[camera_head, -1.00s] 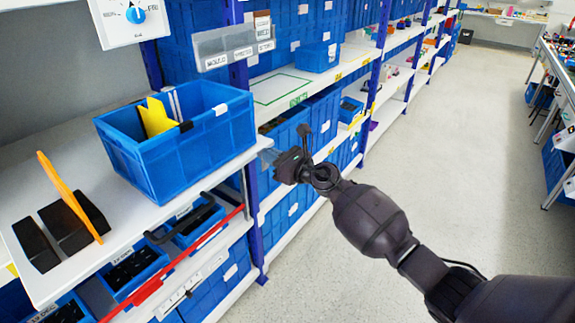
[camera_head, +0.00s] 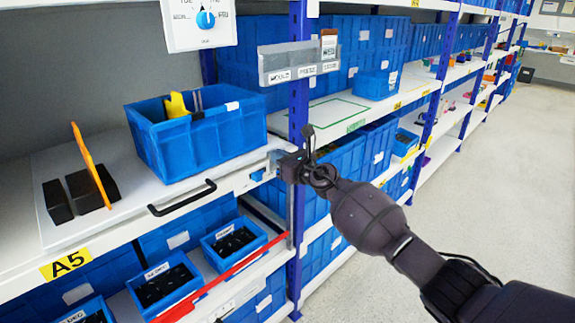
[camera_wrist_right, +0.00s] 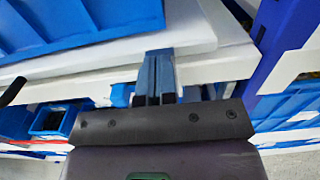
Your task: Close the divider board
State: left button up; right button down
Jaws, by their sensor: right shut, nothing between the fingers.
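The divider board (camera_head: 125,215) is a white pull-out board on the shelf at left in the head view, with a black handle (camera_head: 182,198) below its front edge. It bears a blue bin and dark blocks. My right gripper (camera_head: 279,160) is shut and empty at the board's right end, right of the handle. In the right wrist view its closed blue-grey fingers (camera_wrist_right: 155,75) lie close to the white board edge (camera_wrist_right: 110,57); whether they touch it I cannot tell. My left gripper is in neither view.
The blue bin (camera_head: 200,145) holds a yellow thing. A blue upright post (camera_head: 299,90) stands just behind my gripper. Small bins (camera_head: 163,287) and a red bar sit below. The aisle floor (camera_head: 480,190) is clear.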

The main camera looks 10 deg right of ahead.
jog(key=shift+w+a+r, duration=0.2)
jog(key=shift+w+a, duration=0.3)
jog(key=shift+w, duration=0.1)
